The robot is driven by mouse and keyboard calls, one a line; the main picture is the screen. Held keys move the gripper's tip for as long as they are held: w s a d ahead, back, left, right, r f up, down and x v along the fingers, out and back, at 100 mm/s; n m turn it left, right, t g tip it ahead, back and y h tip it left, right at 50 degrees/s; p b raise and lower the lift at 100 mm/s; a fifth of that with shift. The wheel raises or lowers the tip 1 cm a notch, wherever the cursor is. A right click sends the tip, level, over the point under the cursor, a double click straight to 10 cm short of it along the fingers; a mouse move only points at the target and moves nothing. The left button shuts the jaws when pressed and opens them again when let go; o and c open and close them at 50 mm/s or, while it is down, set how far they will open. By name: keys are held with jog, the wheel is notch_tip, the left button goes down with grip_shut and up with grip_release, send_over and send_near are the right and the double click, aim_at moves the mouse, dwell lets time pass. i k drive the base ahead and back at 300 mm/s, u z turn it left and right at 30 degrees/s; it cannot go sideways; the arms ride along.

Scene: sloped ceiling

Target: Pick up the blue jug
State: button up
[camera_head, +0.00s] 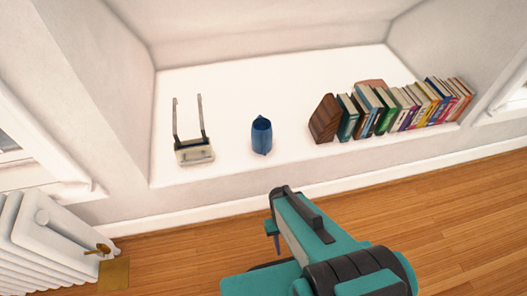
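The blue jug (261,136) stands upright on the white ledge of a wall recess, near its front edge and about the middle of the picture. My arm reaches in from the bottom right, in front of and below the ledge, over the wooden floor. My gripper (273,236) is at the arm's far end, apart from the jug and nearer to me. Only a small dark part of it shows below the arm link, so its fingers cannot be made out. Nothing covers the jug.
A cream and grey object with two upright bars (194,150) stands left of the jug on the ledge (225,100). A row of books (385,112) with a brown bookend (324,119) stands to the right. A white radiator (45,245) is at lower left. The ledge behind the jug is clear.

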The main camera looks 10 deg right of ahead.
aim_at(261, 133)
jog(key=z, duration=0.05)
jog(key=k, duration=1.55)
jog(key=u, duration=1.25)
jog(key=i, duration=1)
jog(key=z, duration=0.05)
